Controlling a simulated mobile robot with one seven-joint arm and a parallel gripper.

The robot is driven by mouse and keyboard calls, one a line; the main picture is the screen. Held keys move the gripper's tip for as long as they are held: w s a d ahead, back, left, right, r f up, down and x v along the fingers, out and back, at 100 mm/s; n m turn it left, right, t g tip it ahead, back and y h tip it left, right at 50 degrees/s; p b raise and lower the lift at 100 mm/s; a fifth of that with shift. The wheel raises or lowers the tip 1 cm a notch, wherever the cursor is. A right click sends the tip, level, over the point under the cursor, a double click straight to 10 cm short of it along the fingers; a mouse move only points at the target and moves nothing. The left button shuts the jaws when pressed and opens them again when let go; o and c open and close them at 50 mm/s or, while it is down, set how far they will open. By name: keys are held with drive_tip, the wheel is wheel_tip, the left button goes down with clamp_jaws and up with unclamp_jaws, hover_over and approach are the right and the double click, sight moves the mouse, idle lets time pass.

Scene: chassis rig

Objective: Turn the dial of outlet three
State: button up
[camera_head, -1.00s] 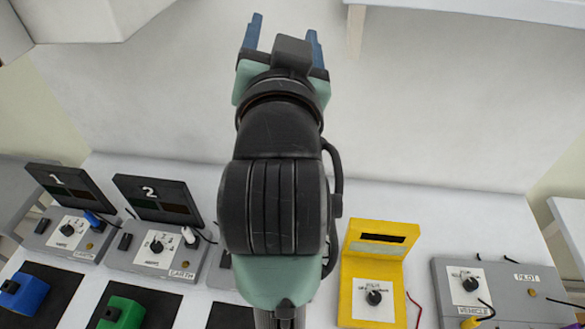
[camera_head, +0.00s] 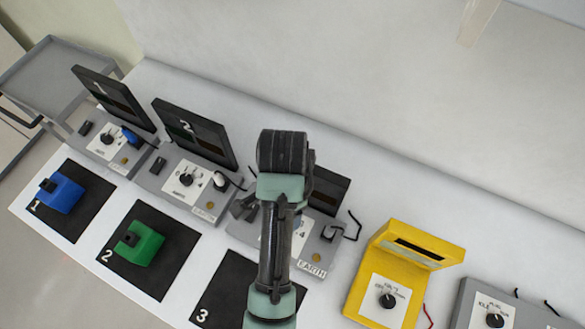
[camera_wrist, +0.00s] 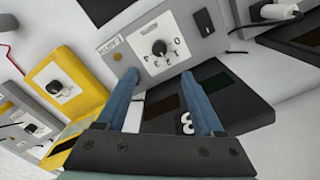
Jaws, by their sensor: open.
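Outlet three is a grey box (camera_head: 250,232) with a dark tilted screen (camera_head: 330,190), partly hidden behind my arm in the head view. In the wrist view its grey face (camera_wrist: 112,40) shows, with its dial (camera_wrist: 160,48), a dark round knob on a white marked plate. The screen behind it bears an upside-down "3" (camera_wrist: 185,122). My gripper (camera_wrist: 160,76) is open and empty. Its two blue fingers point toward the dial, one on either side of it in the picture, apart from the knob as far as I can tell.
Outlet two (camera_head: 190,180) and outlet one (camera_head: 107,138) stand to the left with dials and plugs. A yellow unit (camera_head: 385,285) stands to the right, with a grey unit (camera_head: 495,305) beyond. Blue (camera_head: 62,193) and green (camera_head: 140,243) blocks lie on black mats in front.

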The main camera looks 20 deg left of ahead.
wheel_tip(320, 180, down, 12)
drive_tip(key=shift+s+f, duration=0.15)
drive_tip(key=shift+f, duration=0.05)
idle(0.4)
drive_tip(key=shift+p, duration=0.3)
clamp_jaws()
